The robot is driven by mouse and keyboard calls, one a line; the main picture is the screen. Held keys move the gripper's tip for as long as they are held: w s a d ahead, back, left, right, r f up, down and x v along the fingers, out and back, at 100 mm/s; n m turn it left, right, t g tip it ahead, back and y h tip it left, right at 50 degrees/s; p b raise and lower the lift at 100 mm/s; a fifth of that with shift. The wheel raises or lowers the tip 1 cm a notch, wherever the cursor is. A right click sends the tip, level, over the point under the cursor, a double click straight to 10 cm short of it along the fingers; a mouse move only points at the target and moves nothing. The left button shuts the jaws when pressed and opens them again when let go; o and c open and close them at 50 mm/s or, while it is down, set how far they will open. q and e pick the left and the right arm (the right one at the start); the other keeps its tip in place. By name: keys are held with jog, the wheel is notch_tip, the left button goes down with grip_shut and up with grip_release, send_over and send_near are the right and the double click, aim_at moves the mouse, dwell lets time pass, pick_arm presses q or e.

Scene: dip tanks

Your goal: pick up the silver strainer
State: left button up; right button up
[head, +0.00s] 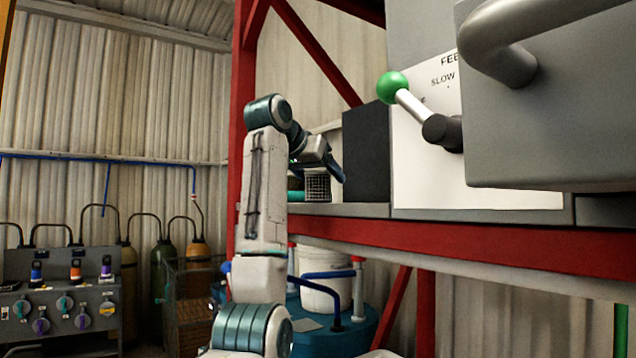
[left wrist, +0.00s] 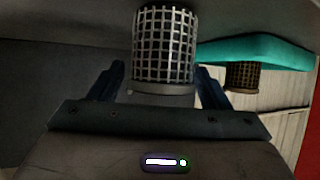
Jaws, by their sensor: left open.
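The silver strainer (head: 318,187), a mesh cylinder, stands on the grey shelf (head: 350,210), left of a dark block. My left gripper (head: 320,167) is open, just above and at the strainer in the head view. In the left wrist view the strainer (left wrist: 164,47) shows large, between the two dark fingers, with a plain band at one end. The fingers look apart from its sides; contact cannot be told. My right gripper is not in view.
A teal object (head: 295,190) lies just left of the strainer; a brownish mesh piece (left wrist: 244,76) shows beside it in the left wrist view. The dark block (head: 366,152) stands close on the right. A green-knobbed lever (head: 392,87) juts out farther right.

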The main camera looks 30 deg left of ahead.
pick_arm(q)
jog(key=shift+x, duration=0.75)
jog(key=shift+s, duration=0.15)
jog(key=c, duration=1.1)
jog(key=shift+r, duration=0.1)
